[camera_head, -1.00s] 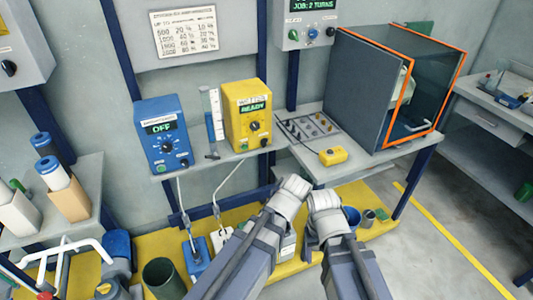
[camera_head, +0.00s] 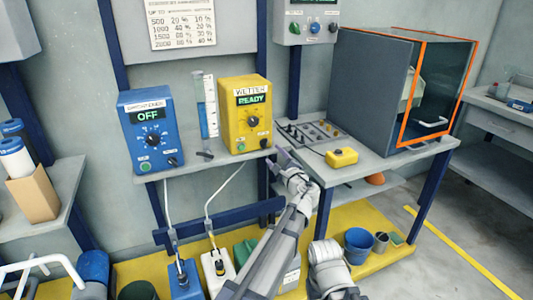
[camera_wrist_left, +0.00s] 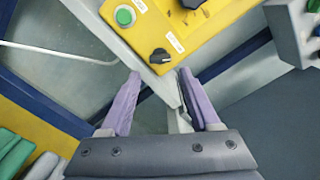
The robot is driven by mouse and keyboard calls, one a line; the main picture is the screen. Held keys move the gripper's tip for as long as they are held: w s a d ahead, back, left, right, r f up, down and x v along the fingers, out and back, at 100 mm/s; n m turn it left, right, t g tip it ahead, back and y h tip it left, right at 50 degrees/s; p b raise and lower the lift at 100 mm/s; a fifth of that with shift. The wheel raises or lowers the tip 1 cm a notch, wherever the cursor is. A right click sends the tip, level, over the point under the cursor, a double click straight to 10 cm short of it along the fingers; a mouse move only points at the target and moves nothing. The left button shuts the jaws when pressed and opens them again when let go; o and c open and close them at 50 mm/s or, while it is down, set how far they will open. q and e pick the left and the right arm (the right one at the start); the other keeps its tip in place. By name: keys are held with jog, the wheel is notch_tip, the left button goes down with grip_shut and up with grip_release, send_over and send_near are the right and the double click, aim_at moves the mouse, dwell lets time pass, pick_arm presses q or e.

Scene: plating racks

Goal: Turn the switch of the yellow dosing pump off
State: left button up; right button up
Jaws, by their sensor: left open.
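The yellow dosing pump (camera_head: 233,136), labelled WETTER, stands on the wall shelf with READY on its display. Its black switch (camera_head: 265,142) is at the lower right of the front, right of a green button (camera_head: 240,147). In the left wrist view the switch (camera_wrist_left: 159,56) sits just beyond the fingertips, near the pump's lower edge. My left gripper (camera_head: 283,157) is below and right of the pump by the shelf edge. In the wrist view it (camera_wrist_left: 158,76) is open and empty, with the switch ahead between its purple fingers, apart from them. My right gripper does not show; only its arm does.
A blue pump (camera_head: 136,143) showing OFF stands left, with a graduated cylinder (camera_head: 208,108) between the pumps. The shelf edge (camera_head: 190,170) runs under the pumps. Right is a table (camera_head: 385,166) with a small yellow box (camera_head: 341,157) and an orange-framed enclosure (camera_head: 375,90).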

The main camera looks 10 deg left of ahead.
aim_at(265, 144)
pick_arm(q)
jog(key=shift+x, duration=3.9)
grip_shut()
